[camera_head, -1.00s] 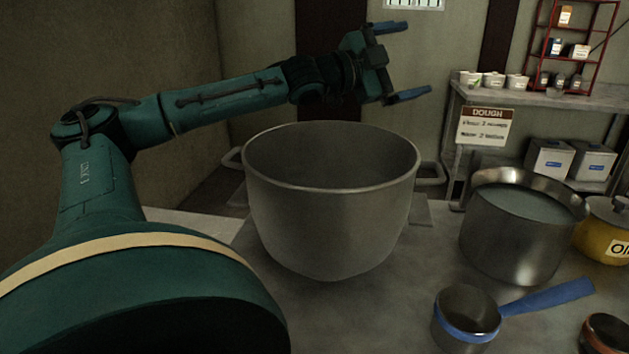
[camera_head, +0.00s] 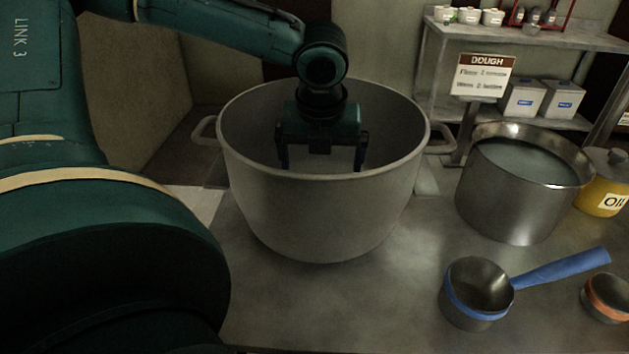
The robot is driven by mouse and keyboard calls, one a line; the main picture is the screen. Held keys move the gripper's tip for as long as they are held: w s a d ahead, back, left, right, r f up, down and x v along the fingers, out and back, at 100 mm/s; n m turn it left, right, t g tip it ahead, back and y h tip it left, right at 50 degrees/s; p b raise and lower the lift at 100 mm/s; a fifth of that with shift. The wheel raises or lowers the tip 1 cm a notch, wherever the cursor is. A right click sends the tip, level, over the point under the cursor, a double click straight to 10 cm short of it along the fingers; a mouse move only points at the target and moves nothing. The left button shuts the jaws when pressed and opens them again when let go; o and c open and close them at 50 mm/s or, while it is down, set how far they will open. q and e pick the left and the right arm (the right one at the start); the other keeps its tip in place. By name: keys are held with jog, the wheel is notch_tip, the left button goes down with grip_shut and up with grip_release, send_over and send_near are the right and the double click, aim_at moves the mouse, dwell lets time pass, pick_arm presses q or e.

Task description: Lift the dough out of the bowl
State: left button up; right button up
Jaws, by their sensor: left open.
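A large grey metal bowl (camera_head: 318,215) with two side handles stands on the counter in the middle of the view. My left gripper (camera_head: 320,166) points down inside the bowl's mouth, its two fingers spread wide with nothing between them that I can see. The near rim hides the bottom of the bowl, and no dough shows. My right gripper does not show.
A steel pot (camera_head: 522,190) of pale liquid stands to the right, beside a yellow oil pot (camera_head: 603,185). A blue-handled scoop (camera_head: 480,292) and an orange-banded cup (camera_head: 607,297) lie in front. A shelf with a dough sign (camera_head: 483,76) stands behind.

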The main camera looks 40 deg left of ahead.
pick_arm(q)
notch_tip(320, 180, down, 8)
jog(key=shift+f+b, duration=0.1)
jog(key=shift+b, duration=1.05)
jog(key=shift+w+f, duration=0.15)
jog(key=shift+f, duration=0.2)
jog(key=b+x, duration=0.1)
jog(key=x, duration=0.4)
jog(key=shift+w+a+f+b, duration=0.1)
jog(key=shift+a+f+b, duration=0.05)
jog(key=shift+f+b, duration=0.25)
jog(key=shift+f, duration=0.15)
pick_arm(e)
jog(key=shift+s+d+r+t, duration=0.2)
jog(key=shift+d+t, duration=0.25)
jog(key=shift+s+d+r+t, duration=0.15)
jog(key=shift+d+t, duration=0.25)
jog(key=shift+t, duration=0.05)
pick_arm(q)
jog(key=shift+c, duration=0.2)
jog(key=c, duration=1.7)
jog(key=shift+w, duration=0.15)
jog(key=shift+c, duration=0.4)
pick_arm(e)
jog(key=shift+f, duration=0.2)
